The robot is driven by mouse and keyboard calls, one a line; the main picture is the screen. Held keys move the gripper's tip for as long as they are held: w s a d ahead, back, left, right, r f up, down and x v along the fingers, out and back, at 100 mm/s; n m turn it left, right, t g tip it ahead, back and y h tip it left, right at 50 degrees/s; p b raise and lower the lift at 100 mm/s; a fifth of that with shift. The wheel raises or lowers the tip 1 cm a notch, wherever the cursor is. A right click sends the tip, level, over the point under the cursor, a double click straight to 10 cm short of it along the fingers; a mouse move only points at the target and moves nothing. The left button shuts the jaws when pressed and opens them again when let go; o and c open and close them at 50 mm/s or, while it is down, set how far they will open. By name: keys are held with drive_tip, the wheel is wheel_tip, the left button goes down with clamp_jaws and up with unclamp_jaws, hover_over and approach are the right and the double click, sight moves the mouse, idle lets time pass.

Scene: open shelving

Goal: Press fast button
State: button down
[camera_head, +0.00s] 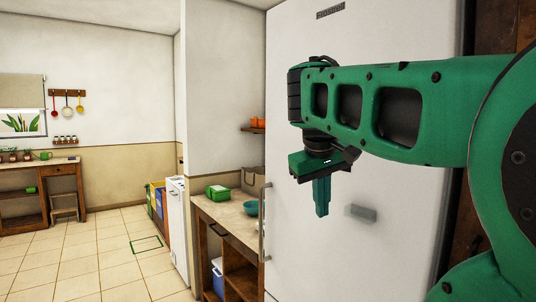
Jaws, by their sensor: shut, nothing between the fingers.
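My gripper (321,214) is shut and empty, its green fingers pointing straight down in front of the large white fridge (400,255). A small light grey block (362,214) sits on the fridge front, just right of my fingertips in the picture. I cannot tell whether it is a button, and no label reads on it. A dark strip (330,9) with marks too small to read is at the fridge's top. No button marked fast can be made out. My arm hides part of the fridge front.
A wooden counter (228,216) with a green box (218,192) and a teal bowl (251,206) stands left of the fridge. The fridge handle (262,224) runs along its left edge. The tiled floor (95,255) at left is mostly clear.

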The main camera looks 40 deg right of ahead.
drive_tip(key=w+r+n+t+h, duration=0.2)
drive_tip(key=w+r, duration=0.1)
drive_tip(key=r, duration=1.6)
drive_tip(key=shift+a, duration=0.2)
drive_tip(key=shift+w, duration=0.1)
drive_tip(key=w+d+f, duration=0.3)
drive_tip(key=d+f, duration=0.5)
drive_tip(key=d, duration=0.1)
drive_tip(key=shift+w+a, duration=0.1)
